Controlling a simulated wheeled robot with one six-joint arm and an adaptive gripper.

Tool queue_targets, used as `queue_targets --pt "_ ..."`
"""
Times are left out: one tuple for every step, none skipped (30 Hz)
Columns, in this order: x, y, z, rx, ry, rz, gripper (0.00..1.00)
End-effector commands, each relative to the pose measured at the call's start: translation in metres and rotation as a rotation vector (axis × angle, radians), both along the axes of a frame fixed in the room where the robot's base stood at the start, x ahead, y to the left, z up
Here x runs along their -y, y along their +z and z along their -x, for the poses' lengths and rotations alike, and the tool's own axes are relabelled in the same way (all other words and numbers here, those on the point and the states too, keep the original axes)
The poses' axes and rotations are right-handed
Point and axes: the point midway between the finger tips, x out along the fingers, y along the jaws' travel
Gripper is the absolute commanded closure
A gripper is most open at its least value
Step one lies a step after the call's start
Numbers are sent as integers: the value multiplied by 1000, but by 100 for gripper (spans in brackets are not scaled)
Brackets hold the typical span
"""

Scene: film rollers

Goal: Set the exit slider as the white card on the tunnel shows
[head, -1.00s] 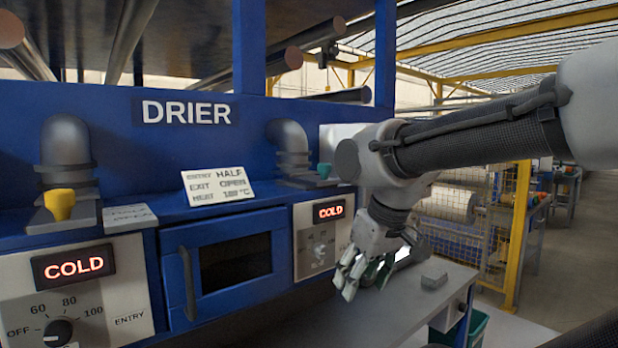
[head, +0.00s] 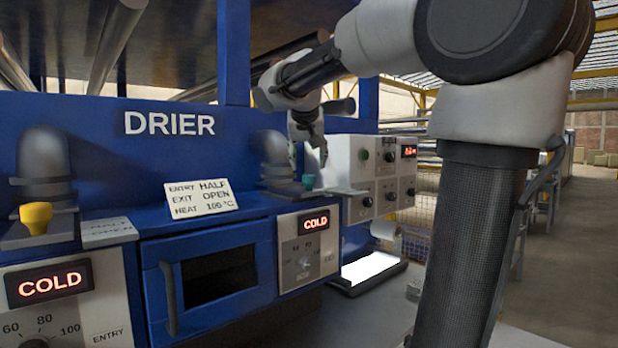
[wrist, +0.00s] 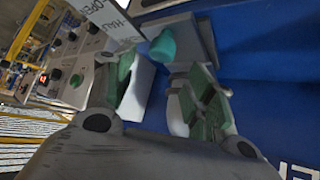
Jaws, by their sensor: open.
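The white card (head: 201,197) on the tunnel reads ENTRY HALF, EXIT OPEN, HEAT 100 °C. The exit slider's teal knob (head: 308,181) stands at the foot of the right grey pipe. In the wrist view the teal knob (wrist: 162,47) lies just beyond my open fingers, close to the edge of a label plate (wrist: 112,20) with OPEN and HALF legible. Its exact setting is unclear. My gripper (head: 312,155) hangs above the knob, fingers down, open and empty. The wrist view shows both green-padded fingers of my gripper (wrist: 165,85) apart, not touching the knob.
The entry slider's yellow knob (head: 36,216) stands at the left pipe. The pipe (head: 276,160) rises close behind the teal knob. A white control box (head: 376,175) stands close on the right. A dark oven-like door (head: 212,280) is below.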

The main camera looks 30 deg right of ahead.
Motion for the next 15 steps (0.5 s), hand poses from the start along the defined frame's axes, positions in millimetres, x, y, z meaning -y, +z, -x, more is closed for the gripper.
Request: queue_targets --pt "0 -2 -1 11 -20 -16 46" --pt "1 -3 -1 17 -31 -25 46" --pt "2 -4 -3 23 -41 -33 46" --pt "3 -6 -4 24 -44 -37 46" --pt "4 -9 -6 24 -46 -38 46" --pt "7 -13 -9 23 -47 -38 46" --pt "9 -17 -12 23 -47 -38 46" --pt "11 -21 -14 23 -47 -38 46" --pt "14 -26 -18 21 -46 -38 46" --pt "16 -30 -22 21 -45 -37 46" --pt "18 -34 -24 20 -46 -37 46" --pt "21 -38 -28 21 -46 -38 46" --pt "23 -42 -31 21 -46 -38 46" --pt "25 -45 -33 21 -45 -38 46" --pt "27 -48 -36 23 -44 -38 46"
